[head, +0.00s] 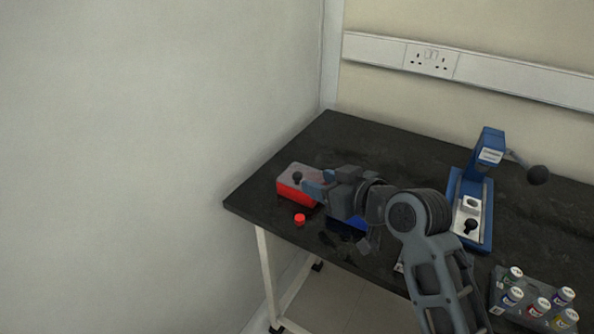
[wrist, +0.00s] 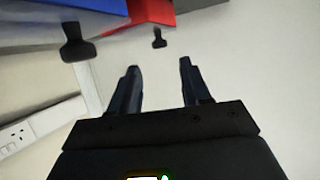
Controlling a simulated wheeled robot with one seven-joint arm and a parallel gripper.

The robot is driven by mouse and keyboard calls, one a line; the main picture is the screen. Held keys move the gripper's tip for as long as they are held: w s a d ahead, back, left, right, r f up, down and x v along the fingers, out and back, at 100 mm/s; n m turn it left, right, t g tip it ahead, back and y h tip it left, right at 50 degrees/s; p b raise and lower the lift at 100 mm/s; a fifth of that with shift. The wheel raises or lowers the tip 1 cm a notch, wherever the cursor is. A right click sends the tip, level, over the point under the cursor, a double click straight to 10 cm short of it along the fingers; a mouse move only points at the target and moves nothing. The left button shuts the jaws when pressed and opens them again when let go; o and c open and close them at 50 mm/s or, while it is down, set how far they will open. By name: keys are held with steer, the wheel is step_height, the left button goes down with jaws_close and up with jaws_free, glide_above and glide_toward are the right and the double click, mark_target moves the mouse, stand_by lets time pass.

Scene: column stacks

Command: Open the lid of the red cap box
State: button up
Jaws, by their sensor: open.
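The red cap box (head: 296,191) stands at the left end of the dark bench, with a grey lid (head: 291,170) on top and a black knob (head: 297,178) on the lid. It also shows at the top of the wrist view (wrist: 152,12), with its knob (wrist: 158,39) ahead of the gap between my fingers. My gripper (head: 311,184) is beside the box's right side in the head view and hides part of it. In the wrist view my gripper (wrist: 158,68) is open, with nothing between its fingers.
A blue box (head: 352,223) is partly hidden behind my arm; its black knob (wrist: 76,44) shows left of my fingers. A loose red cap (head: 299,219) lies in front of the red box. A blue press (head: 484,205) and a rack of bottles (head: 505,316) stand right. A wall is left.

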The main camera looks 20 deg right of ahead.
mark_target(298, 175)
steer(key=x, duration=0.7)
steer(key=shift+a, duration=0.1)
jaws_close()
stand_by(0.3)
